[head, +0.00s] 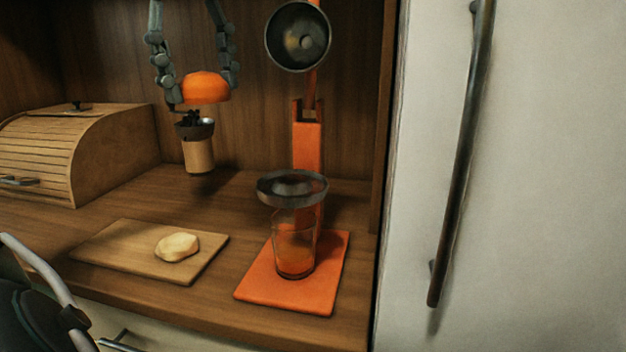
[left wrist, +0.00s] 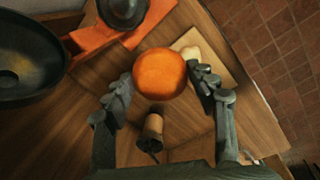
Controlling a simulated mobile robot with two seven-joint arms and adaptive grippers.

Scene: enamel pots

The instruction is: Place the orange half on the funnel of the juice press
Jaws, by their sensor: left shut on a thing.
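The orange half (head: 206,84) hangs dome up between the fingers of my left gripper (head: 197,92), high above the back of the counter. In the left wrist view the orange half (left wrist: 160,73) sits between both fingertips. The orange juice press (head: 308,145) stands to its right. Its dark funnel (head: 292,189) is lower than the fruit and sits over a glass (head: 294,248). The press's round upper cup (head: 298,36) is raised above the funnel. The funnel also shows in the left wrist view (left wrist: 122,10). My right gripper is not in view.
A beige container with a dark top (head: 199,154) is below the orange half. A wooden bread box (head: 100,150) stands at left. A cutting board (head: 110,247) holds a pale lump (head: 177,247). A light door with a dark handle (head: 462,150) is at right.

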